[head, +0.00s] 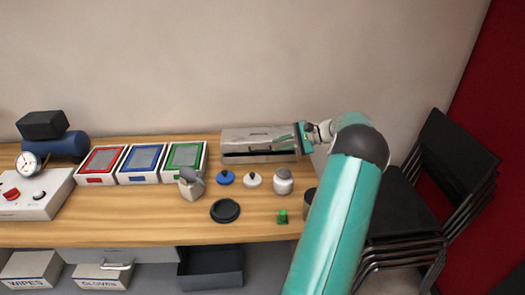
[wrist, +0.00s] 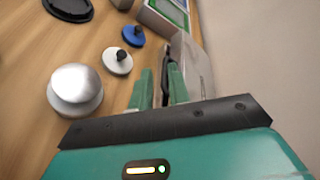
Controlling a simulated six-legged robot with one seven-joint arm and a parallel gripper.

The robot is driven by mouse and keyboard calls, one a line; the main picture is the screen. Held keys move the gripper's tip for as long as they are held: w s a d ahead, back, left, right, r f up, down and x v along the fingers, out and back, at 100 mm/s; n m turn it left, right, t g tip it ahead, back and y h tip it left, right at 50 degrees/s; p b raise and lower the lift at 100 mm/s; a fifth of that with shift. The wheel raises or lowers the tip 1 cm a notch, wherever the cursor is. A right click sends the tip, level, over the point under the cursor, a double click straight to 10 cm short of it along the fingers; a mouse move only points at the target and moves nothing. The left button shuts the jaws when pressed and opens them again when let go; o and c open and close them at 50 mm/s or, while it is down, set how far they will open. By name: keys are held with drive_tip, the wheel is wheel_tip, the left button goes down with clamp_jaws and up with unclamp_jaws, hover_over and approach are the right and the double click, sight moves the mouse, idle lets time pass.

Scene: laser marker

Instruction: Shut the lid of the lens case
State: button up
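The lens case looks to be the long grey metal box (head: 262,136) at the back of the bench. A dark gap runs along its front under the lid, so the lid looks not flush. My gripper (head: 304,140) is at the right end of the case. In the wrist view, my gripper's two green fingers (wrist: 160,88) stand a little apart at the near end of the case (wrist: 192,62). A dark edge shows in the gap between them; I cannot tell whether they press on it. The contents of the case are hidden.
A blue knobbed cap (head: 225,178), a white one (head: 253,180) and a grey-lidded jar (head: 283,182) stand in front of the case. A black disc (head: 225,211) and a small green block (head: 282,216) lie nearer. Framed trays (head: 183,178) stand left. Stacked chairs (head: 430,195) are right.

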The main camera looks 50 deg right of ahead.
drive_tip(key=s+d+f+m+t, duration=0.1)
drive_tip(key=s+d+f+t, duration=0.1)
drive_tip(key=s+d, duration=0.25)
approach(259, 141)
drive_tip(key=shift+m+h, duration=0.3)
drive_tip(key=w+a+f, duration=0.1)
drive_tip(key=a, duration=0.1)
drive_tip(key=w+a+f, duration=0.1)
drive_tip(key=w+a, duration=0.1)
drive_tip(key=w+a+f, duration=0.1)
drive_tip(key=w+a, duration=0.1)
drive_tip(key=shift+a+f, duration=0.3)
drive_tip(key=shift+a, duration=0.05)
clamp_jaws()
